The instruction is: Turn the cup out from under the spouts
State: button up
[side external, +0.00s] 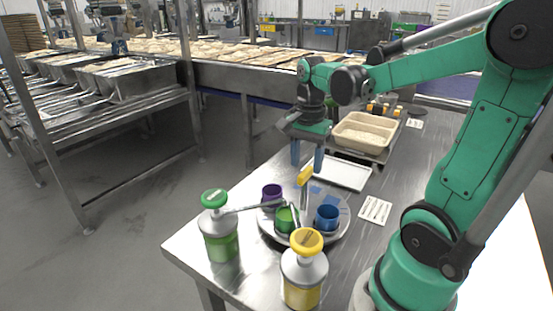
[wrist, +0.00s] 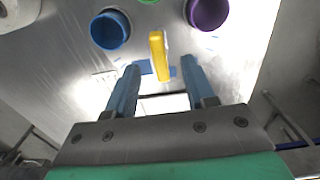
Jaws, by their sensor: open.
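A round metal turntable (side external: 268,229) on the steel table carries a purple cup (side external: 271,193), a green cup (side external: 285,220) and a blue cup (side external: 327,219). The green cup stands at the spout ends of the green-topped pump (side external: 219,235) and the yellow-topped pump (side external: 303,278). A yellow handle (side external: 305,176) stands up from the turntable. My gripper (side external: 307,158) is open and empty just above the handle. In the wrist view, the handle (wrist: 158,55) shows between my fingertips (wrist: 160,66). The blue cup (wrist: 110,30) and purple cup (wrist: 207,11) lie beyond; the green one is mostly cut off.
A white tray (side external: 347,173) lies behind the turntable. A beige tub (side external: 365,132) of rice-like grains stands farther back, near small bottles (side external: 383,107). A printed card (side external: 375,210) lies to the right. The table's left edge runs close beside the pumps.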

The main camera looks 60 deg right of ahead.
jog(key=shift+f, duration=1.05)
grip_shut()
dwell(0.7)
